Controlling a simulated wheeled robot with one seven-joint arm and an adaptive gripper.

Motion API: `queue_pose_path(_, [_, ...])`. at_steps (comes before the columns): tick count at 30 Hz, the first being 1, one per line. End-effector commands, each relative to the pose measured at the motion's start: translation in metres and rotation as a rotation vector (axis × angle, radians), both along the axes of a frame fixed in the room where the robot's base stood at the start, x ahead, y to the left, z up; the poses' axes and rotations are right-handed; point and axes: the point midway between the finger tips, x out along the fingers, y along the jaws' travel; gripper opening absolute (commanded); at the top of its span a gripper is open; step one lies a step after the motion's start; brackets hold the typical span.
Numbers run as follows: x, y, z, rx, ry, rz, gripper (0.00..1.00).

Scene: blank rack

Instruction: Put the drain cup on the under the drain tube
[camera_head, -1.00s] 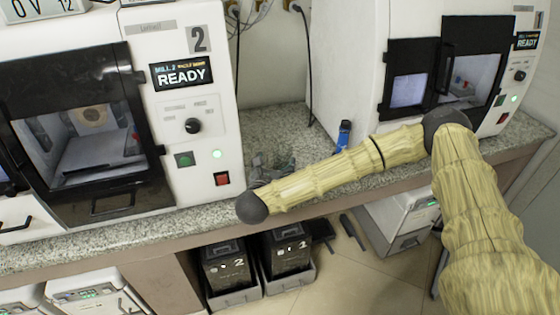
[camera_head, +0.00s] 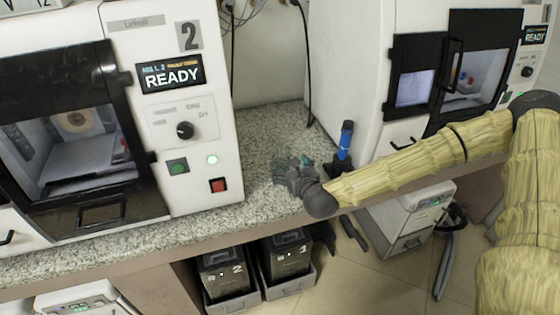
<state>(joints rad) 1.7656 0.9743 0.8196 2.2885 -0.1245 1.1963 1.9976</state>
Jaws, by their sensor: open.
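My gripper (camera_head: 284,164) is in the head view, above the granite counter between the two white machines. It points away from me and is partly hidden by the dark wrist joint of my yellow-sleeved arm. It is open, and I see nothing held in it. I cannot pick out a drain cup or a drain tube for certain in this view.
The Mill 2 machine (camera_head: 200,130) is at left, another white machine (camera_head: 355,60) at right. Black numbered bins (camera_head: 224,272) sit below the counter.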

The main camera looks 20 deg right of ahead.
Motion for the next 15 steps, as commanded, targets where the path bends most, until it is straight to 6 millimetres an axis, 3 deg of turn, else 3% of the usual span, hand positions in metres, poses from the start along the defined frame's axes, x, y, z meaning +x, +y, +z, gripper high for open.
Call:
queue_pose_path(6, [0.026, 0.001, -0.009, -0.001, 0.001, -0.002, 0.84])
queue_pose_path(15, [0.046, 0.004, -0.015, -0.001, 0.001, 0.001, 0.84])
